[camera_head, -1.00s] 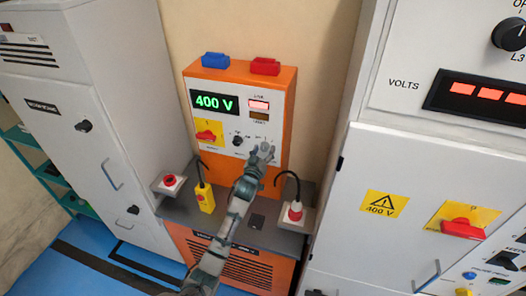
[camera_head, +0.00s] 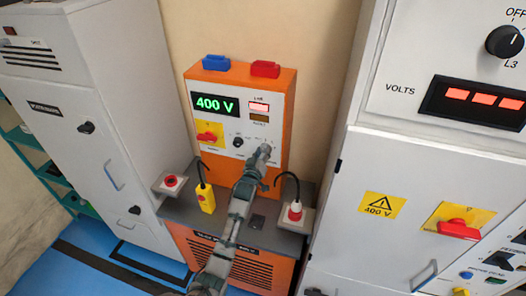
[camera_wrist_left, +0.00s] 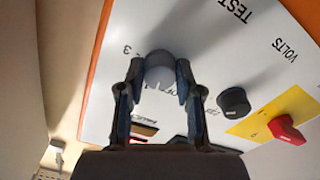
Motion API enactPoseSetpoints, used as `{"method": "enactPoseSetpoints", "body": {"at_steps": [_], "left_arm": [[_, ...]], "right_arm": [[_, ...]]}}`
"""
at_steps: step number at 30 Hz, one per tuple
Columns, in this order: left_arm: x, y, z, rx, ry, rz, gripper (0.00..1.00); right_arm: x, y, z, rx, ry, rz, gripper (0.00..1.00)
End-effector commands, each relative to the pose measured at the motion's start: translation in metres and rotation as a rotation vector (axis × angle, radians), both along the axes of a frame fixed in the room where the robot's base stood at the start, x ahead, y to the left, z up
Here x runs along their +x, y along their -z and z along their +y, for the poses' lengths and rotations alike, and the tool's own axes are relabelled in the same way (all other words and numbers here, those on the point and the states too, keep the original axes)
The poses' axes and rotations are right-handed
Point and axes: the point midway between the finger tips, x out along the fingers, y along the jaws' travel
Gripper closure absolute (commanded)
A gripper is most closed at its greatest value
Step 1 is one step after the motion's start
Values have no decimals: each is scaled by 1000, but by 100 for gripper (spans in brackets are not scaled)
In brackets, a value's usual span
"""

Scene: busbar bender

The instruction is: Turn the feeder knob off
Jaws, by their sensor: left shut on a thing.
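The orange test unit (camera_head: 287,110) has a white front panel with a green 400 V display (camera_head: 214,104). My left gripper (camera_head: 265,150) reaches the lower right of this panel. In the left wrist view its fingers (camera_wrist_left: 158,78) are shut on a round grey knob (camera_wrist_left: 159,64). Partly hidden lettering and a "3" stand around that knob. A second, black knob (camera_wrist_left: 233,102) is apart from the fingers, and shows in the head view (camera_head: 238,142). A red handle on a yellow plate (camera_head: 208,137) is left of it. My right gripper is not in view.
A yellow pendant (camera_head: 205,198), a red push button (camera_head: 171,181) and a red-and-white plug (camera_head: 295,211) are on the grey shelf near my arm. Grey cabinets stand left (camera_head: 100,110) and right (camera_head: 360,160).

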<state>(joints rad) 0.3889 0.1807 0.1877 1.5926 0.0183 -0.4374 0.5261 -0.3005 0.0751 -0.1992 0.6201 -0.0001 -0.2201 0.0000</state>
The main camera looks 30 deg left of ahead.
Motion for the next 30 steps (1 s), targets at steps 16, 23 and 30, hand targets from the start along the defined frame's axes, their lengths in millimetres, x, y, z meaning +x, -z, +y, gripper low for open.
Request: {"method": "enactPoseSetpoints", "body": {"at_steps": [16, 23, 30], "left_arm": [[0, -3, 1, -410, -2, -100, 100], [0, -3, 1, -498, -1, -122, 100], [0, -2, 1, -531, -2, -131, 100]], "right_arm": [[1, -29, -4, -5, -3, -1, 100], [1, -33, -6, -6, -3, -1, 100], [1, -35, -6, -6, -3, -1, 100]]}}
